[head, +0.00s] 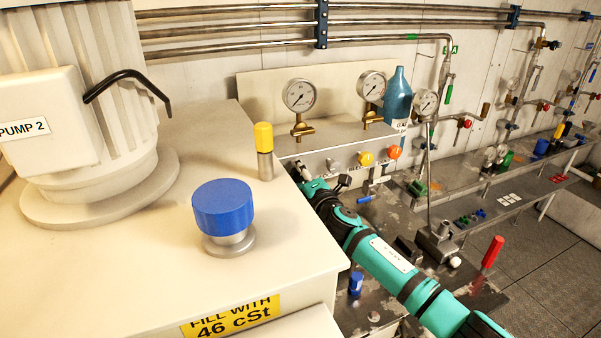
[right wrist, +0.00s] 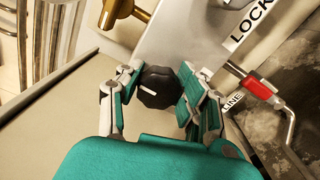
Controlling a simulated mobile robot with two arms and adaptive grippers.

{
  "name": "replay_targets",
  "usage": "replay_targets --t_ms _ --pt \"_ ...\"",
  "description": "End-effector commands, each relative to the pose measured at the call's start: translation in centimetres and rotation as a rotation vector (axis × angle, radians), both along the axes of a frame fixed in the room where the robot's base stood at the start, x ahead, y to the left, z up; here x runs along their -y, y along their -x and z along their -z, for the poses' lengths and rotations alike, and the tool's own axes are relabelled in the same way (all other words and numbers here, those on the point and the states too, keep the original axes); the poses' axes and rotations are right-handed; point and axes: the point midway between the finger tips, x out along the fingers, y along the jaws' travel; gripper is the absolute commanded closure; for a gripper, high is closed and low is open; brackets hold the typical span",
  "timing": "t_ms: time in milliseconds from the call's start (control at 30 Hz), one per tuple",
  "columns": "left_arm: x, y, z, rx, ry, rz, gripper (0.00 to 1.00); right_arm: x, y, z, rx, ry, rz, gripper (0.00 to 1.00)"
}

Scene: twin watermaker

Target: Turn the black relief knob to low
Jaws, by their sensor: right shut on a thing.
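The black knob (right wrist: 157,87) shows in the right wrist view, on a pale panel. It has a lobed rim and a white pointer mark on its face, pointing left in that picture. My right gripper (right wrist: 160,84) is shut on the knob, with one finger on each side of it. In the head view my teal right arm reaches up and left to the panel, and the right gripper (head: 312,187) is at its far end, partly behind the cream housing. I cannot make out the knob in the head view. My left gripper is not in view.
The cream housing (head: 110,262) with a blue cap (head: 223,207) and a yellow-topped post (head: 264,150) stands close left of my right arm. Yellow (head: 366,158) and orange (head: 394,152) knobs sit right of the gripper. A red-handled lever (right wrist: 262,88) is near the gripper's right finger.

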Motion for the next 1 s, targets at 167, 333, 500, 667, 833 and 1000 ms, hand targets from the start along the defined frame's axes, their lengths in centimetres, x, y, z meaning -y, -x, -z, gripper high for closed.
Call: replay_targets --t_ms 167,333,500,667,833,1000 --pt "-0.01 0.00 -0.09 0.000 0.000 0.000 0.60 0.01 0.03 0.20 0.010 0.031 0.001 0.95" --pt "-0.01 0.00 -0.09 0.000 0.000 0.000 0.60 0.00 0.03 0.22 0.013 0.038 0.001 0.95" --pt "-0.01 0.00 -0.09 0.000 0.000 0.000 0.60 0.00 0.03 0.24 0.011 0.039 0.000 0.95" --pt "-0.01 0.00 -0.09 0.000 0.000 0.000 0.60 -0.01 0.05 0.24 0.011 0.038 0.000 0.56" --pt "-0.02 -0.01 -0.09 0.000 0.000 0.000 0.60 -0.01 0.02 0.15 0.013 0.036 0.000 0.38" --pt "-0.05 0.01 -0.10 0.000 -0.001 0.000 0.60 -0.01 0.01 0.08 0.013 0.035 0.000 0.38"
